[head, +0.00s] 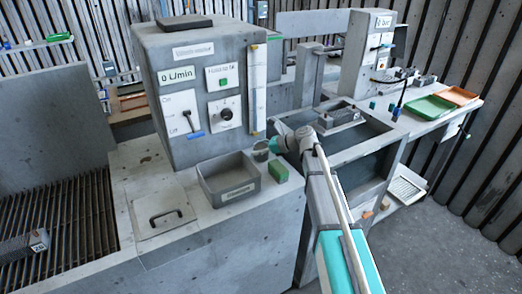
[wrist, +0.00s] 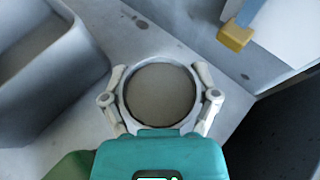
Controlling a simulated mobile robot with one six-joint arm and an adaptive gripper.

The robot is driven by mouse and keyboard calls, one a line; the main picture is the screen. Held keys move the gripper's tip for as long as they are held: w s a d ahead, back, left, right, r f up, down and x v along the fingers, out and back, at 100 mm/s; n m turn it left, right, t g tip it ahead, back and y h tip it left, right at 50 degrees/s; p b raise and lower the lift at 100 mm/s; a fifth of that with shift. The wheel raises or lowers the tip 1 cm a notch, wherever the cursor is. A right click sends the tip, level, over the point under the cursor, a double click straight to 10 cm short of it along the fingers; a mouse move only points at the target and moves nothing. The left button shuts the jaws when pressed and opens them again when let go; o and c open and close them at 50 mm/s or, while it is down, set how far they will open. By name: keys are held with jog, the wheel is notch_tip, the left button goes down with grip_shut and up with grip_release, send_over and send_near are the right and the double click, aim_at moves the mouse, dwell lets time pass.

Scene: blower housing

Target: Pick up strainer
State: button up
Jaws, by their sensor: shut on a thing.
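The strainer (wrist: 160,92) is a round, grey, cup-like piece with a pale rim and a brownish inside, seen from above in the wrist view. My gripper (wrist: 160,76) has one finger on each side of it and is shut on its rim. In the head view the strainer (head: 260,152) shows small at the counter's back edge, right of the grey bin, with my gripper (head: 271,147) at its right side. Whether it touches the counter I cannot tell.
A grey open bin (head: 228,190) stands left of the strainer, and a green block (head: 279,171) lies close in front. The control box (head: 200,90) with a yellow-ended gauge (head: 257,90) rises behind. A sunken basin (head: 360,150) lies to the right.

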jog(key=shift+r, duration=0.15)
notch_tip(320, 180, up, 2)
jog(key=shift+r+p, duration=0.15)
jog(key=shift+p, duration=1.1)
jog(key=s+a+r+p, duration=0.4)
jog(key=s+r+p, duration=0.6)
jog(key=s, duration=0.3)
jog(key=shift+s+r, duration=0.2)
